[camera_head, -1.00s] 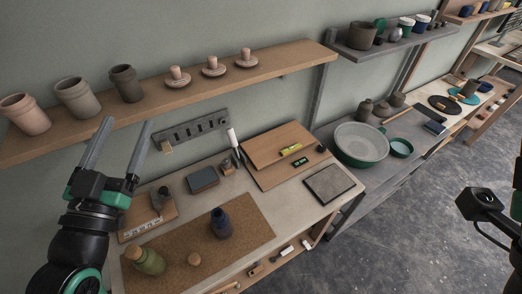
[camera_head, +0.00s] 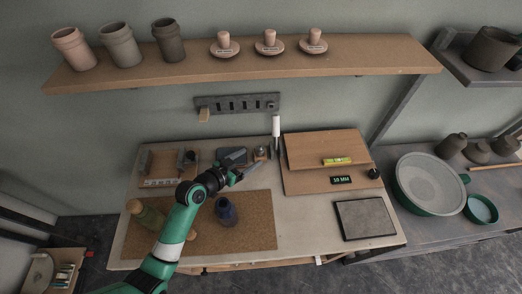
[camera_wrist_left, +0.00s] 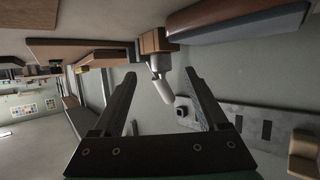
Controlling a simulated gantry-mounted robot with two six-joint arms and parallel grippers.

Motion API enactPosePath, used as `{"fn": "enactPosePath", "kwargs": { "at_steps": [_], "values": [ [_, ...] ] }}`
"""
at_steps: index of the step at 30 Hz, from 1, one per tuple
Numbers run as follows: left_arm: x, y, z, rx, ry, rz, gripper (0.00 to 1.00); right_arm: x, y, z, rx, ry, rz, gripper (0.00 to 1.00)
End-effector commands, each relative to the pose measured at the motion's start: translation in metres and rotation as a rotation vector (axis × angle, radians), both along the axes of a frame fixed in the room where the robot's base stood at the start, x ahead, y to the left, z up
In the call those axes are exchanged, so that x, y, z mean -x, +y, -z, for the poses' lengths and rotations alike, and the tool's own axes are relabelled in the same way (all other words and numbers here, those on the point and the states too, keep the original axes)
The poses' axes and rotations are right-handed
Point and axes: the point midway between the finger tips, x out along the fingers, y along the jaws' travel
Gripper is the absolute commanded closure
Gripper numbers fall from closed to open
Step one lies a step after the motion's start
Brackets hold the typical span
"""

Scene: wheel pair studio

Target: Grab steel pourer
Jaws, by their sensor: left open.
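A small grey metal piece on a wooden block (camera_head: 262,153), probably the steel pourer, stands at the back of the bench. It is too small to tell its shape. In the left wrist view, the wooden block (camera_wrist_left: 154,42) shows beyond the fingertips, with a grey piece (camera_wrist_left: 157,64) and a white tapered handle in line with it. My left gripper (camera_head: 248,165) is open and empty, just left of the block and apart from it. Its two fingers (camera_wrist_left: 160,76) spread either side of that line in the wrist view. My right gripper is out of view.
A white-handled tool (camera_head: 276,126) stands upright close behind the block. A slotted rack (camera_head: 237,104) is on the wall. Wooden boards (camera_head: 310,180) lie to the right.

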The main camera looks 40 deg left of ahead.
Motion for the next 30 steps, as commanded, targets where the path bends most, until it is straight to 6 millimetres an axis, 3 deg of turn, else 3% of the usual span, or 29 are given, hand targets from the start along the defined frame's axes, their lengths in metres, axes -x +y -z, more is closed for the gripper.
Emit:
{"fn": "enactPosePath", "kwargs": {
  "at_steps": [6, 15, 23, 26, 30],
  "values": [
    [-0.007, 0.001, 0.001, 0.0, -0.001, 0.0, 0.24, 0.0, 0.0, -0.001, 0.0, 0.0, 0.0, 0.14],
    [-0.047, 0.004, 0.016, 0.0, 0.0, 0.001, 0.24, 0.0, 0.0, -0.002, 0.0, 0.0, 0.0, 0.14],
    [-0.051, 0.005, 0.018, -0.001, -0.001, -0.001, 0.24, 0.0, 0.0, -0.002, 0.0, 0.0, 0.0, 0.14],
    [-0.051, 0.005, 0.018, -0.001, -0.001, -0.001, 0.37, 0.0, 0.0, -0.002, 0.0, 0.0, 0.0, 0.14],
    [-0.051, 0.005, 0.018, -0.001, -0.001, -0.001, 0.62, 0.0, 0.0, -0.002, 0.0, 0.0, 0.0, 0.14]
  ]
}}
